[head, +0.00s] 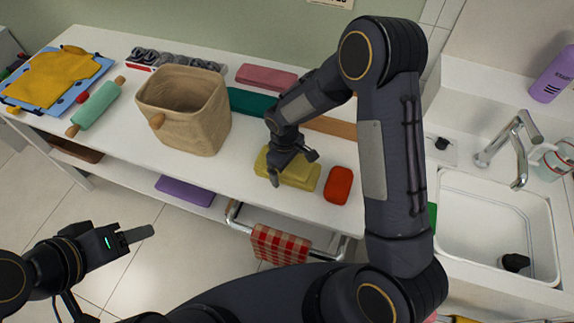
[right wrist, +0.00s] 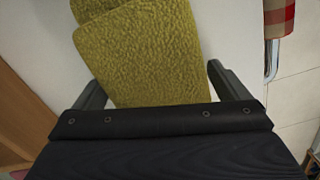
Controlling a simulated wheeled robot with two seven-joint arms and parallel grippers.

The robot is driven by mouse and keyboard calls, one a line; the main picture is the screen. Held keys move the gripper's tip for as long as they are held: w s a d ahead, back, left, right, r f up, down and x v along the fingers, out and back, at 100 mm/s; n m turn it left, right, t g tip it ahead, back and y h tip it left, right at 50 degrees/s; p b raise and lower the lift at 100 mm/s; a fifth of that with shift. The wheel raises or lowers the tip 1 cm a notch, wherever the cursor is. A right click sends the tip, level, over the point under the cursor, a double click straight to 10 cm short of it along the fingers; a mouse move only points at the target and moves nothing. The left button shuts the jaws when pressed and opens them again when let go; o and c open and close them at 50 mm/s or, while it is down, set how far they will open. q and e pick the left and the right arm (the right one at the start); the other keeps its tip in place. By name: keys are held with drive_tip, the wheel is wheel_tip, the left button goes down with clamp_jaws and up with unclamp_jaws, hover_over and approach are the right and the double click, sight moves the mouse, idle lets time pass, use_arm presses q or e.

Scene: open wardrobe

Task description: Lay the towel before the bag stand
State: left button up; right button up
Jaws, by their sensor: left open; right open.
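A folded yellow-green towel (head: 298,171) lies on the white counter near its front edge. It fills the upper middle of the right wrist view (right wrist: 145,55), with a second layer or piece behind its near part. My right gripper (head: 292,167) is open over the towel. In the right wrist view its fingers stand either side of the towel's near end; I cannot tell if they touch it. My left gripper (head: 140,234) is open and empty, low at the left, away from the counter. A beige fabric bag (head: 205,115) stands upright on the counter; I cannot make out a separate stand.
A red block (head: 338,185) lies right of the towel. Pink (head: 266,77), teal (head: 250,102) and orange (head: 330,127) folded pieces lie behind. A green rolling pin (head: 97,105) is at left. A checked cloth (head: 278,244) hangs on the front rail. The sink (head: 495,225) is at right.

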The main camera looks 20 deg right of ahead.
drive_tip(key=shift+r, duration=0.1)
drive_tip(key=shift+r+p, duration=2.9)
drive_tip(key=shift+r, duration=1.55)
drive_tip(key=s+d+r+m+t+y+b, duration=0.1)
drive_tip(key=s+d+r+m, duration=0.3)
drive_tip(key=r, duration=0.5)
drive_tip(key=s+d+r+m+t+y, duration=0.1)
drive_tip(key=s+r+m, duration=0.1)
drive_tip(key=s, duration=0.4)
drive_tip(key=s+d+r+m+t+y+b, duration=0.1)
drive_tip(key=s+r+m+t, duration=0.1)
drive_tip(key=s+r, duration=0.2)
drive_tip(key=s+d+r+m+t+y, duration=0.1)
drive_tip(key=s+d+r+t, duration=0.1)
drive_tip(key=s, duration=0.6)
drive_tip(key=shift+s+r+m+b, duration=0.15)
drive_tip(key=shift+r+m+b, duration=0.25)
drive_tip(key=shift+r, duration=0.25)
